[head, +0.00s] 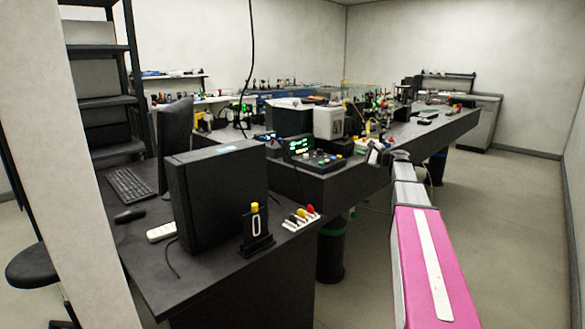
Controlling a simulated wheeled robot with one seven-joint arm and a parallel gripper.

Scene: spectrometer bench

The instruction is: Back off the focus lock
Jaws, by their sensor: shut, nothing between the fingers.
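I cannot single out the focus lock in the head view; the instruments on the bench are small and crowded. My pink and grey arm reaches forward from the lower right to the near edge of the dark optical bench (448,125). My gripper (373,157) is at its far end, small in the view, beside the bench edge. It is shut and holds nothing. What lies just beyond it is partly hidden by it.
A dark desk (215,277) at the near left carries a black computer case (215,195) and a keyboard (131,185). A control box with a green display (299,145) stands on the bench's near corner. A stool (42,266) is at far left. The floor at right is clear.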

